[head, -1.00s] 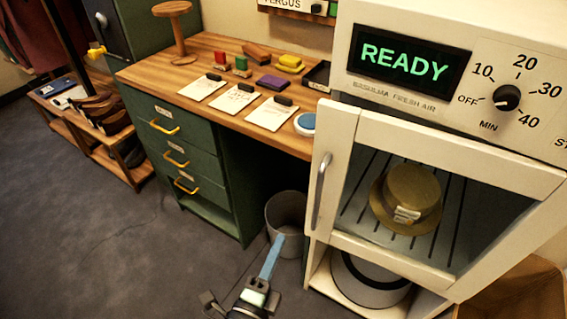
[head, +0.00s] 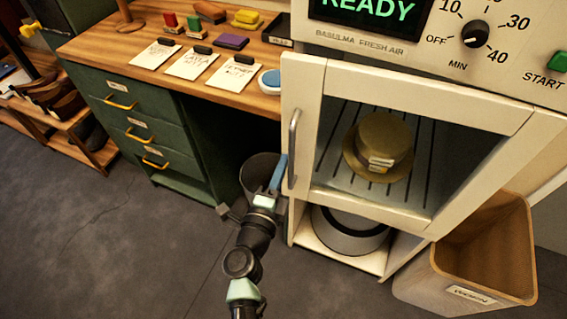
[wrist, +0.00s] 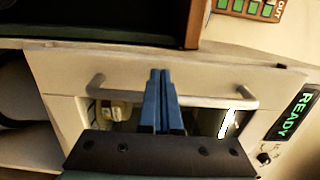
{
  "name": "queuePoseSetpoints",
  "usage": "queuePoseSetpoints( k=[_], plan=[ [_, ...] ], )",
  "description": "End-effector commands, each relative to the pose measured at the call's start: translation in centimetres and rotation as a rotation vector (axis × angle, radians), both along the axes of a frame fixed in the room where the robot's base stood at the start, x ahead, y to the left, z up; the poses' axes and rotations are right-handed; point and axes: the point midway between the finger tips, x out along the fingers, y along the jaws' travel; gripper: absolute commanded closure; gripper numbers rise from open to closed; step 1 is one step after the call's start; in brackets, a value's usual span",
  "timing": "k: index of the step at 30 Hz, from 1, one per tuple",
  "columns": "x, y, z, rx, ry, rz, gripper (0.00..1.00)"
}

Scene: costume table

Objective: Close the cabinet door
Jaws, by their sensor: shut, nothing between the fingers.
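The cabinet door (head: 400,84) has a cream frame and a glass pane. I cannot tell clearly whether it stands slightly ajar or flush. Its vertical grey handle (head: 293,148) is on the left side. My gripper (head: 280,165) is at the left of the door, close beside the handle, with its blue fingers pointing up. In the wrist view the shut, empty fingers (wrist: 160,75) overlap the middle of the handle (wrist: 240,98). I cannot tell whether they touch it. A tan hat (head: 383,140) sits on the rack behind the glass.
A wooden bin (head: 425,285) stands right of the cabinet. A round grey item (head: 350,240) is in the shelf below the door.

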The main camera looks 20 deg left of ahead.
Motion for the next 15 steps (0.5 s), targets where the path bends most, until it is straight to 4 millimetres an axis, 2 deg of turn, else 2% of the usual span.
queuePoseSetpoints(
  k=[5,15],
  plan=[
    [0.98,0.01,-0.01,0.001,0.0,-0.001,1.0],
    [1.09,0.02,0.0,0.001,0.0,-0.001,1.0]
  ],
)
